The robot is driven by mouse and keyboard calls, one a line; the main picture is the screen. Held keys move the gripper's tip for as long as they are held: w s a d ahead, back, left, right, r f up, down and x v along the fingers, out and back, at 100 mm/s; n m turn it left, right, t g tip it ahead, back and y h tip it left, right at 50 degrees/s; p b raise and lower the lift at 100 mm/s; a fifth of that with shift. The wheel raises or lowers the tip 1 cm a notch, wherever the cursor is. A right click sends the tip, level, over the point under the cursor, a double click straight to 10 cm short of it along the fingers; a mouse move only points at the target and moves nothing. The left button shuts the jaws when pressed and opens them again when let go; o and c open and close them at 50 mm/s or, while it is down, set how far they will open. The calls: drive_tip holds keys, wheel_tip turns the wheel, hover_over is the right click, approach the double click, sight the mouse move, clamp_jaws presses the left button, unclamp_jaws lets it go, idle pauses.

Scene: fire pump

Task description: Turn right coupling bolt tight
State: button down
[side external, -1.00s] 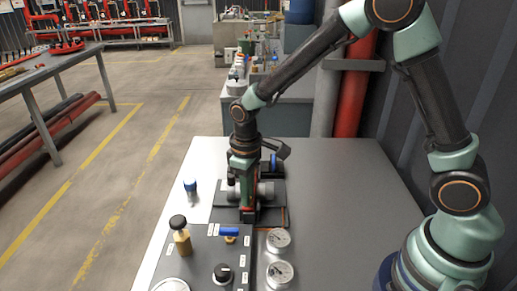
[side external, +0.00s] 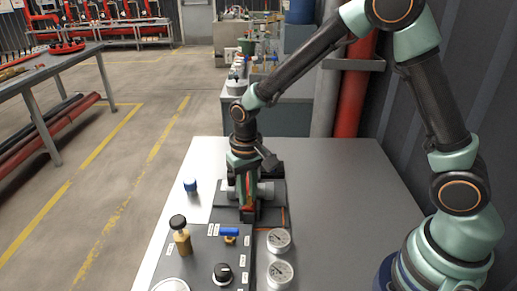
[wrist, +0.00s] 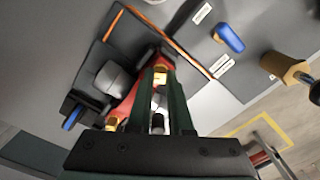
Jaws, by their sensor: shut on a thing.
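The red coupling (wrist: 131,98) sits on the dark mount around a grey pipe (wrist: 113,78); the pipe also shows in the side view (side external: 266,190). A brass coupling bolt (wrist: 160,76) is between the fingertips of my gripper (wrist: 161,84). A second brass bolt (wrist: 112,124) is at the coupling's other end, to the left in the wrist view. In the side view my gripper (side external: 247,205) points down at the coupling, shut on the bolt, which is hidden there.
A blue-handled valve (side external: 229,232), a brass valve with black knob (side external: 181,237), a black knob (side external: 223,273) and two gauges (side external: 278,240) (side external: 280,273) stand in front of the coupling. A small blue-capped item (side external: 190,186) is left. The grey tabletop (side external: 340,200) is clear at right.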

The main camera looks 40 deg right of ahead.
idle(0.4)
drive_tip(key=c, duration=0.8)
unclamp_jaws()
wheel_tip(320, 180, up, 12)
drive_tip(key=shift+r, duration=0.1)
drive_tip(key=s+d+r+t, duration=0.2)
drive_tip(key=s+d, duration=0.1)
drive_tip(key=s+d+r+n+t, duration=0.1)
drive_tip(key=s+d+r, duration=0.1)
drive_tip(key=s+d, duration=0.1)
drive_tip(key=s+d+r+n+t, duration=0.1)
drive_tip(key=s+d+r+t, duration=0.1)
drive_tip(key=s, duration=0.3)
drive_tip(key=shift+s+d+r+t, duration=0.15)
drive_tip(key=shift+d+t, duration=0.15)
drive_tip(key=shift+d, duration=0.5)
